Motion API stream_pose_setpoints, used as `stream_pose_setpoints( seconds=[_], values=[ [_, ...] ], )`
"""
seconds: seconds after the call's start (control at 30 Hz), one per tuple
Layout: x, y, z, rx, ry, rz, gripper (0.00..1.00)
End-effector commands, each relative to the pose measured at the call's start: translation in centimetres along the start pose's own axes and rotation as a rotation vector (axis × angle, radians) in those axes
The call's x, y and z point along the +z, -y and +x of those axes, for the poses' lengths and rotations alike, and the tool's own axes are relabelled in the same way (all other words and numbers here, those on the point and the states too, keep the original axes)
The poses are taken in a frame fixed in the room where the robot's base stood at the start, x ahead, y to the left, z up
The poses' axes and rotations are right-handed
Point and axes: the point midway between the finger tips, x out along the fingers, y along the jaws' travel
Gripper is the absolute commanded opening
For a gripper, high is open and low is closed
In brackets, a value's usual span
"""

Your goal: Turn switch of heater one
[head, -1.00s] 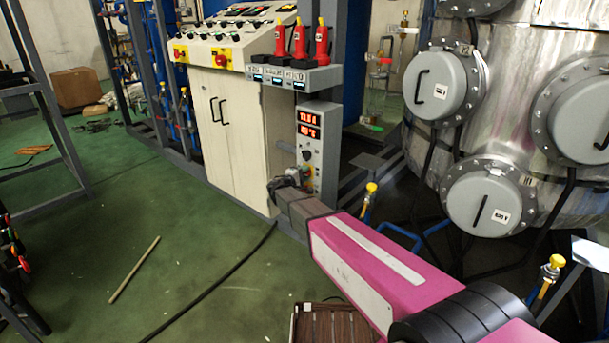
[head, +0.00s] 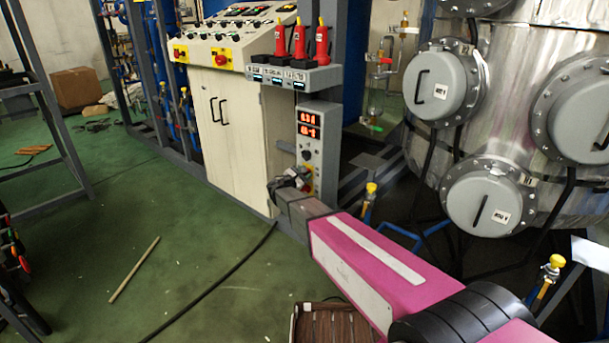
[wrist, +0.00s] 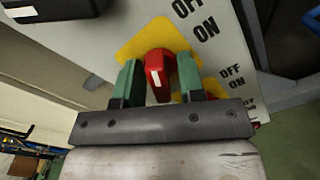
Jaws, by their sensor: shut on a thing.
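The heater control box (head: 318,150) is a narrow grey panel with two lit red displays (head: 309,123) in the head view. In the wrist view, a red rotary switch (wrist: 158,68) with a white mark sits on a yellow plate (wrist: 133,47). OFF and ON labels are printed on the panel to its right. My gripper (wrist: 158,76) has its two green fingers on either side of the red switch and is shut on it. In the head view my gripper (head: 287,180) is at the lower part of the box and covers much of the switch area.
A cream cabinet (head: 228,140) with a sloped control desk stands left of the box. Several red-topped devices (head: 299,42) sit on a grey shelf above it. A large metal vessel (head: 520,120) is at right. A cable and a stick (head: 134,268) lie on the open green floor.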

Motion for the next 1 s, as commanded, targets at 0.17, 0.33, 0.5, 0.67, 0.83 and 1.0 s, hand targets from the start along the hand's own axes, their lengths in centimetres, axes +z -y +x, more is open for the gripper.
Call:
stream_pose_setpoints(
  seconds=[0.17, 0.33, 0.5, 0.67, 0.83, 1.0],
  values=[
    [-0.03, 0.07, -0.04, -0.001, -0.001, -0.163, 0.12],
    [-0.03, 0.07, -0.04, -0.001, -0.001, -0.303, 0.12],
    [-0.03, 0.07, -0.04, -0.001, -0.001, -0.412, 0.12],
    [-0.03, 0.07, -0.04, -0.001, -0.001, -0.485, 0.12],
    [-0.03, 0.07, -0.05, -0.001, -0.002, -0.527, 0.12],
    [-0.03, 0.06, -0.04, -0.001, -0.001, -0.544, 0.12]
  ],
)
